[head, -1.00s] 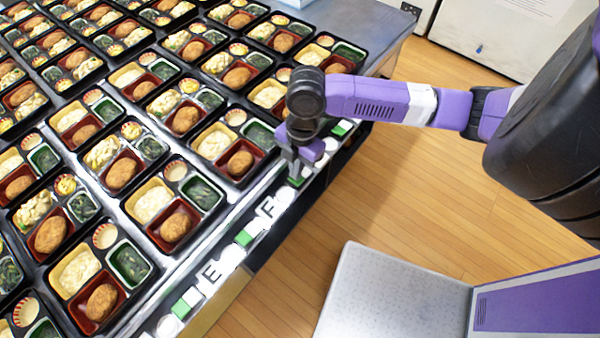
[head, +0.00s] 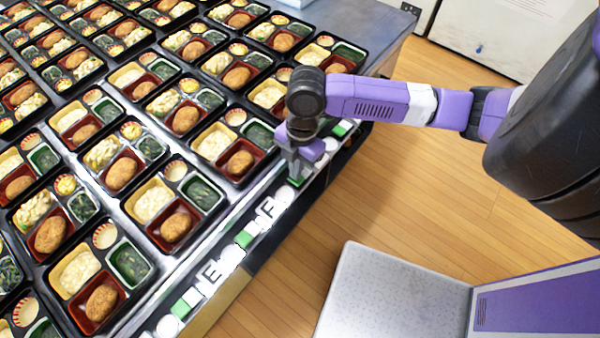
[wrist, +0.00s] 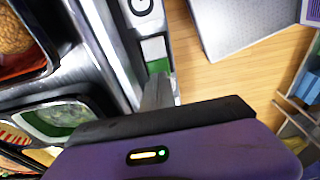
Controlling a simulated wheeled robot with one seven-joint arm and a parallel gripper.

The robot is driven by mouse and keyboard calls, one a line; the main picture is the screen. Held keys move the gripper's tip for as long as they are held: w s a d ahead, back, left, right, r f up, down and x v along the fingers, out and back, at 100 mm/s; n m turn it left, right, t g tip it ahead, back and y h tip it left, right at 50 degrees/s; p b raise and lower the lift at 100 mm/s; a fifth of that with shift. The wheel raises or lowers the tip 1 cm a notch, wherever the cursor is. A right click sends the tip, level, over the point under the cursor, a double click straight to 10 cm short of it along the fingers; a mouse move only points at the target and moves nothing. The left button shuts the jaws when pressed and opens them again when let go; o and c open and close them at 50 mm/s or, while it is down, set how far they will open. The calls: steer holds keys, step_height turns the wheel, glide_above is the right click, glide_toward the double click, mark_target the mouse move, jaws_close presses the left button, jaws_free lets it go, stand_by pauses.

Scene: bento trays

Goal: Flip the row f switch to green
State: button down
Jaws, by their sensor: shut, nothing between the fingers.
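The row labelled F (head: 267,207) is on the white control strip along the table's front edge. Just past it is a round white piece (head: 285,194), then a switch with a green face (head: 296,182) right at my fingertips. In the wrist view this switch (wrist: 155,50) shows a pale half and a green half, the green half nearer my fingers. My gripper (head: 295,173) is shut and empty, pointing down over the strip. In the wrist view its fingertips (wrist: 160,82) overlap the switch's green end. I cannot tell whether they touch it.
Label E (head: 210,272) and another green-and-white switch (head: 243,238) lie nearer along the strip. Another green switch (head: 340,130) lies beyond my gripper. Filled bento trays (head: 175,225) cover the table beside the strip. Open wooden floor (head: 350,220) lies on the other side.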

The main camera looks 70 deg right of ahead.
steer(key=shift+f+b, duration=0.75)
steer(key=shift+f, duration=0.2)
stand_by(0.5)
steer(key=shift+r+p, duration=2.75)
steer(key=shift+r, duration=0.85)
steer(key=shift+f, duration=0.1)
